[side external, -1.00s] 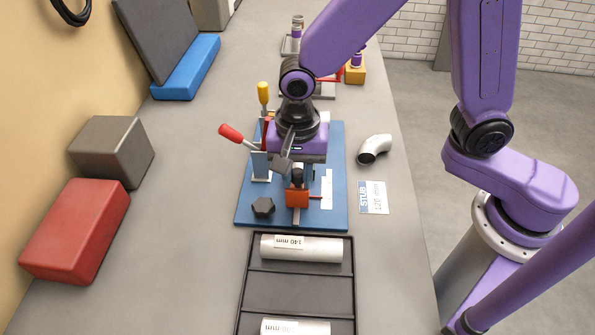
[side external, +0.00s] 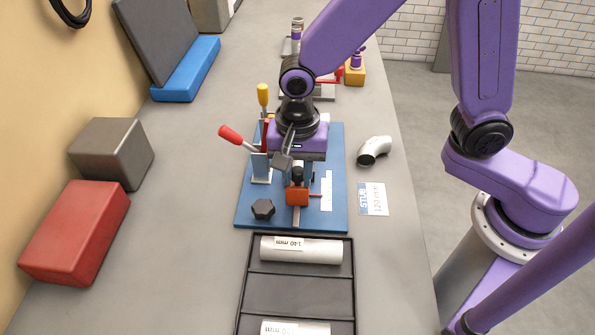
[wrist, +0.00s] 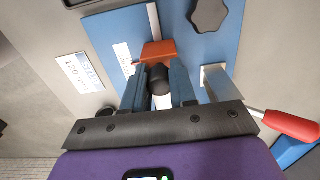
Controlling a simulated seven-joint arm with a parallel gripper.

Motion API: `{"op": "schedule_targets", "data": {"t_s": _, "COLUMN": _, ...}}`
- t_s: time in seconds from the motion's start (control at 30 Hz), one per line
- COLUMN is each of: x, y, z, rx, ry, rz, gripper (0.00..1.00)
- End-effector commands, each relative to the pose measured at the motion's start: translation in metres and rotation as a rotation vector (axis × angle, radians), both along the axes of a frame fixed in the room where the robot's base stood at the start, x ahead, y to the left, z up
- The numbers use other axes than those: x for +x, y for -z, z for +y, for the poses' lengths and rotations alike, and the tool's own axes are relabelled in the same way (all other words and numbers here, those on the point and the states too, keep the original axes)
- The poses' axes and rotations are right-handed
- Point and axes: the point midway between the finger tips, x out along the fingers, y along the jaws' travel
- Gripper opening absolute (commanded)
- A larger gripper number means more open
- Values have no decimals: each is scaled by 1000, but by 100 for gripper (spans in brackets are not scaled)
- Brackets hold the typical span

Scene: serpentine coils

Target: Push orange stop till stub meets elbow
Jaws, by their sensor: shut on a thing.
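The orange stop (side external: 297,196) sits on a rail on the blue base plate (side external: 334,215), beside a printed scale. It also shows in the wrist view (wrist: 158,50). A black knob (wrist: 160,78) stands out from the stop. My gripper (wrist: 161,88) is shut on this knob, one finger on each side. In the side view my gripper (side external: 297,172) is low over the plate, just behind the stop. A silver elbow (side external: 374,150) lies on the table right of the plate. Which piece is the stub is unclear; any stub in the fixture is hidden by my gripper.
A card (side external: 373,198) reads "STUB 120 mm". A dark tray (side external: 300,293) with silver tubes lies in front of the plate. Red-handled (side external: 231,134) and yellow-handled (side external: 263,94) levers stand at the left. A black star knob (side external: 263,209) is on the plate.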

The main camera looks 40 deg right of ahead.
Motion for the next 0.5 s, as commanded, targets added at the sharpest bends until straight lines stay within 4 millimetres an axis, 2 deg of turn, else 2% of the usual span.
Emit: {"op": "schedule_targets", "data": {"t_s": 0.5, "x": 5, "y": -1, "z": -4, "rx": 2, "ry": 1, "rz": -4, "gripper": 0}}
